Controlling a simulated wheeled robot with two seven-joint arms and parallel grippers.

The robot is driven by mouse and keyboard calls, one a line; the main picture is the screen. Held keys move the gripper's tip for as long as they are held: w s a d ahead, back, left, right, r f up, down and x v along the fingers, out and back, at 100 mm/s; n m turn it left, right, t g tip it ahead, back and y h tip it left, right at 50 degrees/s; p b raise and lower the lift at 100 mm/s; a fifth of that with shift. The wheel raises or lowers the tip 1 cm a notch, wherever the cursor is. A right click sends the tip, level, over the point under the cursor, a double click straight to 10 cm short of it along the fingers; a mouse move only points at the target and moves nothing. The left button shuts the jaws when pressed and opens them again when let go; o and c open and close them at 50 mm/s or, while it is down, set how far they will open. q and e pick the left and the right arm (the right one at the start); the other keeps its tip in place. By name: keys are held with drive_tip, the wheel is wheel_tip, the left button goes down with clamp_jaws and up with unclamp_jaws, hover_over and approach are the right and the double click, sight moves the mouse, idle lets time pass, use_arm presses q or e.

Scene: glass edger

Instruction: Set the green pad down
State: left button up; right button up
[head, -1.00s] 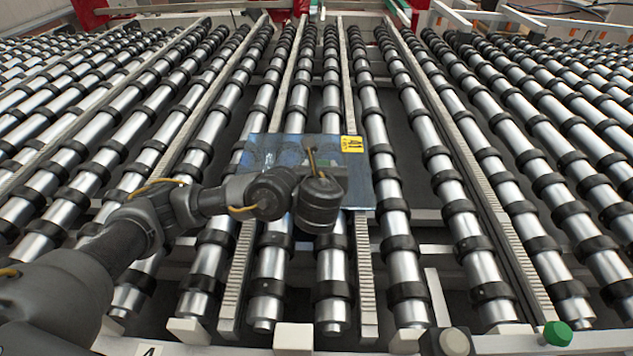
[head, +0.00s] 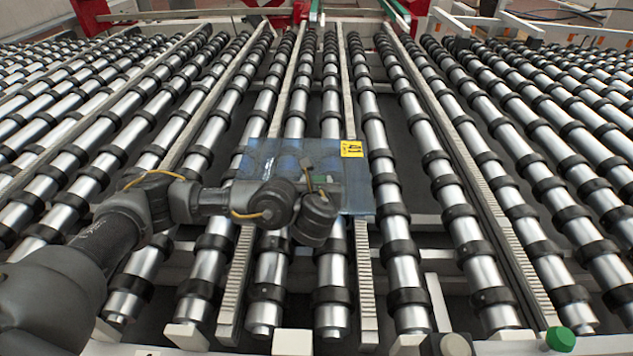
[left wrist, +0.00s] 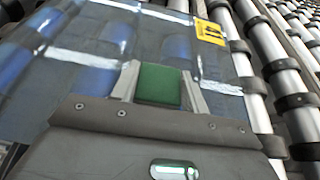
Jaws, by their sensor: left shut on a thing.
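The green pad (left wrist: 159,85) is held between the two fingers of my left gripper (left wrist: 158,82) in the left wrist view. It lies over a bluish glass pane (left wrist: 85,40) with a yellow label (left wrist: 209,32). I cannot tell whether the pad touches the glass. My right gripper is out of view.
Rows of metal rollers with black rings (head: 460,210) fill the conveyor, with toothed strips (head: 365,290) and dark gaps between them. A green knob (head: 559,339) sits at the front right edge. Red frame parts (head: 90,14) stand at the back.

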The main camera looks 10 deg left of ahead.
use_arm(q)
drive_tip(key=shift+f, duration=0.25)
drive_tip(key=o, duration=1)
drive_tip(key=shift+c, duration=0.2)
drive_tip(key=v, duration=0.7)
drive_tip(key=shift+s+d+b, duration=0.3)
drive_tip(key=shift+s, duration=0.05)
drive_tip(key=shift+p+v, duration=1.5)
drive_tip(key=shift+v, duration=0.05)
